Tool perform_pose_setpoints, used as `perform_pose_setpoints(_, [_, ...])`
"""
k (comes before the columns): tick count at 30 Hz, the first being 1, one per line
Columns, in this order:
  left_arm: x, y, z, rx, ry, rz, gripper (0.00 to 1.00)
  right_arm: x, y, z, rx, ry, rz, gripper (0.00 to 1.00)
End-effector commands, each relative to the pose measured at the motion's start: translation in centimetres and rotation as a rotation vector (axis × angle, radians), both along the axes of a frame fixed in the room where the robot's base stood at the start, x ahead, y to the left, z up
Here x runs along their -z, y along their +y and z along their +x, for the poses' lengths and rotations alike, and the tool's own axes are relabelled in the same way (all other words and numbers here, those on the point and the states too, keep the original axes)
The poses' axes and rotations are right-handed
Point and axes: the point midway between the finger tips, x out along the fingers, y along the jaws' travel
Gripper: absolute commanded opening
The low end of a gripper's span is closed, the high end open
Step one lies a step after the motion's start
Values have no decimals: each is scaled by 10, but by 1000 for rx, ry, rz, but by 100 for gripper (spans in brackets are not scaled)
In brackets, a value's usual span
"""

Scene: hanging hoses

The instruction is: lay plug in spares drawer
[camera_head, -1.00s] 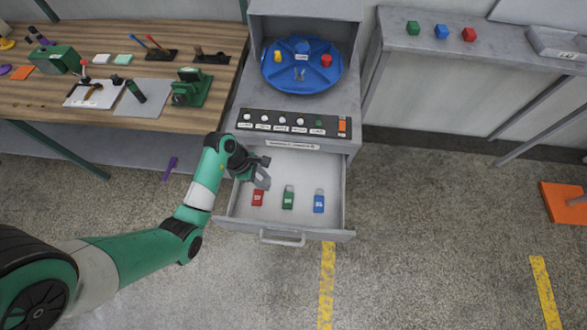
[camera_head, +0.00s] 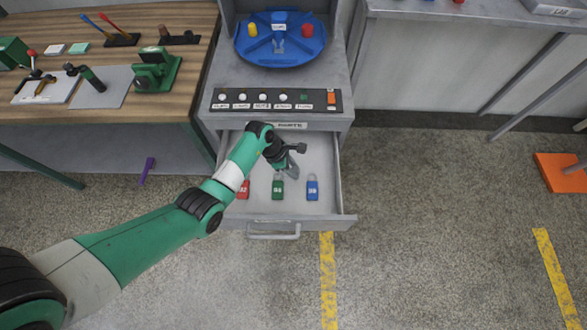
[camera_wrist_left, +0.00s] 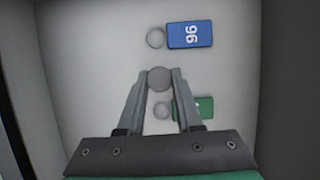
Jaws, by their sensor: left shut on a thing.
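The drawer (camera_head: 325,205) of the grey cabinet is pulled open. My left gripper (camera_head: 293,171) is over its inside, pointing down, above the gap between the green and blue tags. In the left wrist view, its fingers are shut on a small round grey plug (camera_wrist_left: 159,78), seen end-on. I cannot tell its height above the drawer floor. In the drawer lie a red tag (camera_head: 243,190), a green tag (camera_head: 278,190) and a blue tag (camera_head: 312,190), side by side. The blue tag (camera_wrist_left: 190,34) and partly hidden green tag (camera_wrist_left: 200,108) show in the wrist view. My right gripper is not in view.
A control panel (camera_head: 275,99) with several knobs and a blue round tray (camera_head: 281,47) are above the drawer. A wooden workbench (camera_head: 60,118) with tools stands left. The drawer's front and side walls surround the gripper. Bare drawer floor shows behind the tags.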

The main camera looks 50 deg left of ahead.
Motion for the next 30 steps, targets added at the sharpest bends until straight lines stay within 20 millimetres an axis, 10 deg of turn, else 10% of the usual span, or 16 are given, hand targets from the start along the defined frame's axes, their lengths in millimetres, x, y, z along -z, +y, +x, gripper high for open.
perform_pose_setpoints(12, [14, 0, 0, 1, 0, 0, 0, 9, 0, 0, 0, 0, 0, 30])
perform_pose_setpoints(13, [13, 0, 0, 1, -2, 0, 40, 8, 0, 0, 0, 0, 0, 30])
perform_pose_setpoints(17, [13, 0, 0, 1, -2, 0, 63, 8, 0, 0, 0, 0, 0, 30])
perform_pose_setpoints(30, [-5, 3, -3, -1, -3, 1, 64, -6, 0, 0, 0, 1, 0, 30])
